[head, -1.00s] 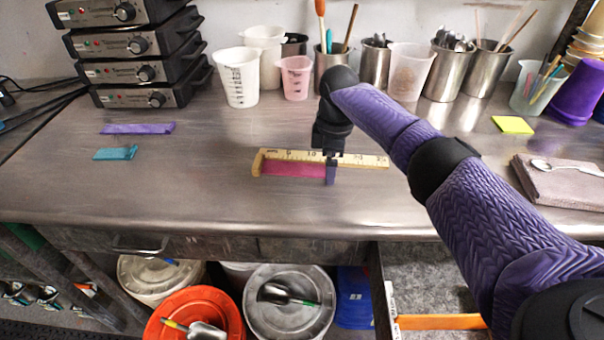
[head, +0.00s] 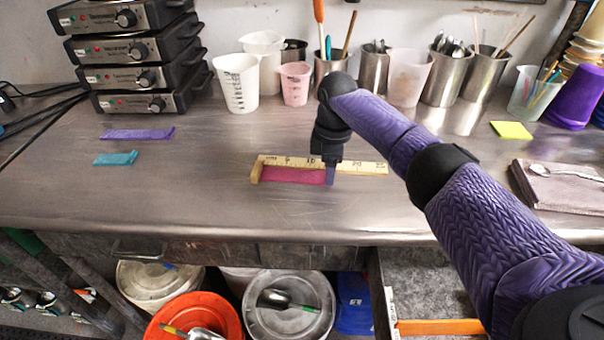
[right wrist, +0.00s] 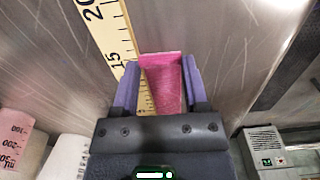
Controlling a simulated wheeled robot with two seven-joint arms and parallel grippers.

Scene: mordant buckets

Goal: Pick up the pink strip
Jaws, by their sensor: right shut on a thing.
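The pink strip (head: 292,175) lies flat on the metal bench along the near edge of a wooden ruler with an end stop (head: 360,167). My right gripper (head: 330,178) is at the strip's right end, down at the bench. In the right wrist view, its two purple fingers (right wrist: 160,68) are shut on the pink strip (right wrist: 166,80), one on each side. The ruler (right wrist: 108,25) runs close beside the left finger there. The fingers hide the strip's right end in the head view. My left gripper is not in view.
A purple strip (head: 138,134) and a teal strip (head: 115,158) lie to the left. Cups and metal tins (head: 374,72) line the back. A yellow note pad (head: 511,130) and folded cloth (head: 565,187) are at right. An open drawer (head: 425,275) sits below the front edge.

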